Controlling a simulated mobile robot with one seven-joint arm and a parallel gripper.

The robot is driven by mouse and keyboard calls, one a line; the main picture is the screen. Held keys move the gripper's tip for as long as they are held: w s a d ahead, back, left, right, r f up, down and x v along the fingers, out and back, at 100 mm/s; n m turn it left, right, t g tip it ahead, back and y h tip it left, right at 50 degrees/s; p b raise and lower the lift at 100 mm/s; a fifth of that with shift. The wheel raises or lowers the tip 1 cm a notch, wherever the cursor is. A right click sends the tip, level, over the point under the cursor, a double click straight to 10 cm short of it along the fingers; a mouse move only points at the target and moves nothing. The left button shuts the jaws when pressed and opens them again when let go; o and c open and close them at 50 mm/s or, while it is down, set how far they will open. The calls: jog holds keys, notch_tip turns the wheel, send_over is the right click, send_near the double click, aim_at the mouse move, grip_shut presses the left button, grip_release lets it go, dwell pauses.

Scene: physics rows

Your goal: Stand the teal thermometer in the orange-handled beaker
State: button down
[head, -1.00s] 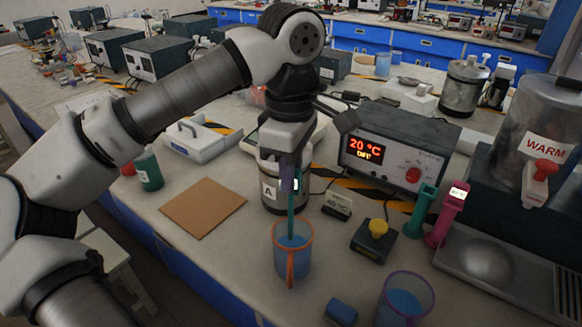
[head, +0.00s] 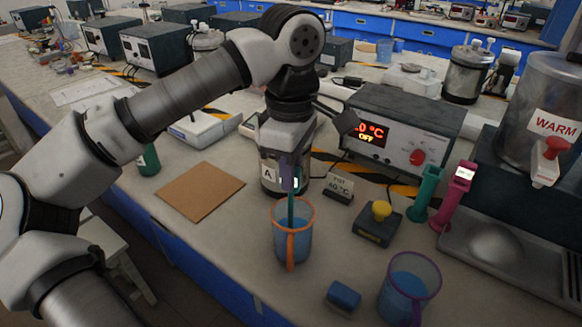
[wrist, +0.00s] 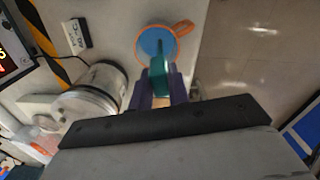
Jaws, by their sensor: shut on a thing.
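The orange-handled beaker (head: 293,245) stands upright on the bench and holds blue liquid. Its orange rim and handle face the front in the head view; it also shows in the wrist view (wrist: 182,29). My gripper (head: 289,180) is right above it, shut on the teal thermometer (head: 291,208). The thermometer is upright, and its lower part reaches down inside the beaker's rim. In the wrist view the thermometer's teal top (wrist: 159,78) sits between my purple fingers. Whether its tip touches the beaker's bottom cannot be told.
A purple-handled beaker (head: 408,287) and a blue block (head: 343,297) stand to the right. A brown board (head: 200,192) lies left.

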jog(key=c, duration=1.3)
grip_release()
jog(key=shift+o, duration=0.2)
notch_tip(320, 180, up, 14)
jog(key=shift+p, duration=0.4)
jog(key=shift+f, duration=0.1)
